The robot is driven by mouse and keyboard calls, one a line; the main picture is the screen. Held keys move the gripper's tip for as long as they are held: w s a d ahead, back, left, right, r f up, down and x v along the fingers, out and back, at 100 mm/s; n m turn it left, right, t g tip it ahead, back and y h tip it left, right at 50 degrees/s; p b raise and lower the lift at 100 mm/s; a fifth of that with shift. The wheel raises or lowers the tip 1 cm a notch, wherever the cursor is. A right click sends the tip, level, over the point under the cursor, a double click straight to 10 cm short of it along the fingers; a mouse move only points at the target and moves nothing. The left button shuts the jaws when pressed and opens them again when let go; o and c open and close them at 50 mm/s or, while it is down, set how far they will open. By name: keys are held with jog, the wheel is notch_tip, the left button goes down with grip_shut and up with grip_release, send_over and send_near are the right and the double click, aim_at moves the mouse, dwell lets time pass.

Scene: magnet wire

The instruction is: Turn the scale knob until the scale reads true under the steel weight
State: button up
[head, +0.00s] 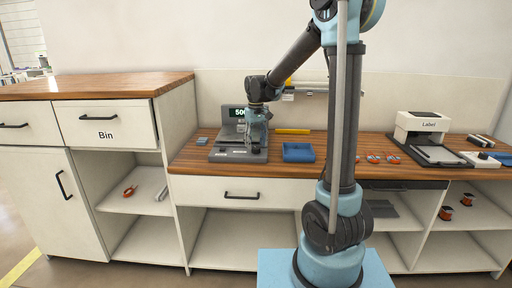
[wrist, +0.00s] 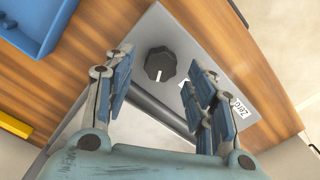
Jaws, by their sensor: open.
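The scale (head: 224,154) stands on the wooden counter, with a lit display (head: 237,113) whose digits start with 50 and are partly cut off by my arm. In the wrist view, the dark ribbed scale knob (wrist: 160,66) sits on the grey front panel (wrist: 150,28), with a white pointer line. A label reading "Zero" (wrist: 240,107) is on the same panel. My gripper (head: 256,140) is over the front of the scale, pointing down. In the wrist view its two blue-padded fingers (wrist: 160,72) are open, one on each side of the knob, apart from it. I cannot make out the steel weight.
A blue tray (head: 298,152) and a yellow bar (head: 293,131) lie right of the scale. A small blue block (head: 202,141) is at its left. A label printer (head: 422,128) stands farther right. The raised wooden cabinet top (head: 100,84) borders the left side.

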aim_at(256, 147)
notch_tip(256, 147, up, 10)
dwell(0.5)
jog(key=s+d+f+m+t, duration=0.1)
jog(key=s+d+f+m, duration=0.15)
jog(key=s+d, duration=1.2)
jog(key=s+d+f+m, duration=0.1)
jog(key=s+d+f, duration=0.1)
jog(key=s+f, duration=0.2)
jog(key=s+d+f+m, duration=0.1)
jog(key=s+d+f, duration=0.1)
jog(key=s+f, duration=0.3)
jog(key=s+d+f+m+t, duration=0.1)
jog(key=s+d+f, duration=0.2)
jog(key=s+f, duration=0.2)
jog(key=s, duration=0.3)
jog(key=shift+s, duration=0.1)
